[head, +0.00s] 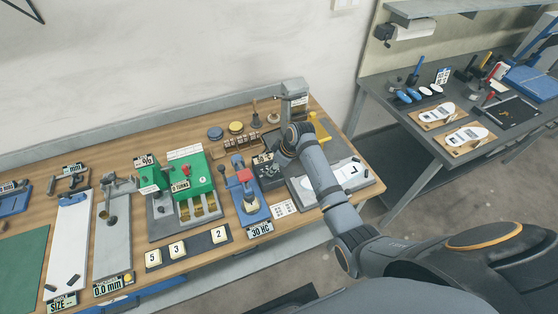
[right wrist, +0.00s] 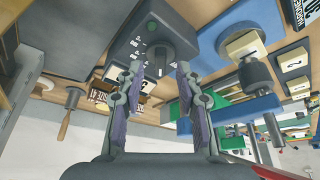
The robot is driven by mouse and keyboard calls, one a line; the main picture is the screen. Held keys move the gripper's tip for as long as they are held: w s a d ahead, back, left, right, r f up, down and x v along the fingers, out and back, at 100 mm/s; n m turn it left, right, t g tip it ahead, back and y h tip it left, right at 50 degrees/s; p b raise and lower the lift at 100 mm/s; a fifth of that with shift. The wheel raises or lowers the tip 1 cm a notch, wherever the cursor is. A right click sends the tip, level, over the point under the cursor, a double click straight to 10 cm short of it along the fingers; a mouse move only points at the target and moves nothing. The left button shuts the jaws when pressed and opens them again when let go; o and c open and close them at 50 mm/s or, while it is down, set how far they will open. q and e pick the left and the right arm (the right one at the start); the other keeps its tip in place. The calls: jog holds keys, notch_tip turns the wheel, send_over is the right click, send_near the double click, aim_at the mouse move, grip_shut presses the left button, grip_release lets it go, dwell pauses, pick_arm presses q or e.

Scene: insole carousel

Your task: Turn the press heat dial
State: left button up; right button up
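The press heat dial (right wrist: 158,58) shows in the right wrist view as a dark round knob with a pale pointer line. White tick marks surround it on a dark grey control box (right wrist: 180,38). My right gripper (right wrist: 154,74) is open and empty, with one finger on each side of the dial in that view. I cannot tell whether the fingers touch it. In the head view my right gripper (head: 270,162) is over the dark box (head: 268,181), between the blue hardness gauge and the grey press plate. The arm and gripper hide the dial there. My left gripper is out of view.
The blue gauge marked 30 HC (head: 250,207) stands close on the left. The grey press plate (head: 302,188) with a white sheet marked L lies on the right. A grey post (head: 294,98) rises behind. A green fixture (head: 190,173) is farther left.

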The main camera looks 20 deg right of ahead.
jog(key=v, duration=1)
jog(key=shift+s+f, duration=0.1)
jog(key=s+d+f+m+h, duration=0.2)
jog(key=s+f+m, duration=0.15)
jog(key=s, duration=0.85)
jog(key=s+d+f+m+h, duration=0.15)
jog(key=s+m, duration=0.25)
jog(key=s, duration=0.7)
jog(key=s+d+f+g+b, duration=0.1)
jog(key=s+f+b, duration=0.15)
jog(key=f, duration=1.35)
jog(key=s+d+f+b, duration=0.1)
jog(key=d+f+b, duration=0.15)
jog(key=f, duration=1.35)
jog(key=s+f+g+b, duration=0.1)
jog(key=s+f+b, duration=0.2)
jog(key=s+f, duration=1.4)
jog(key=shift+s+f, duration=0.35)
jog(key=shift+f, duration=0.45)
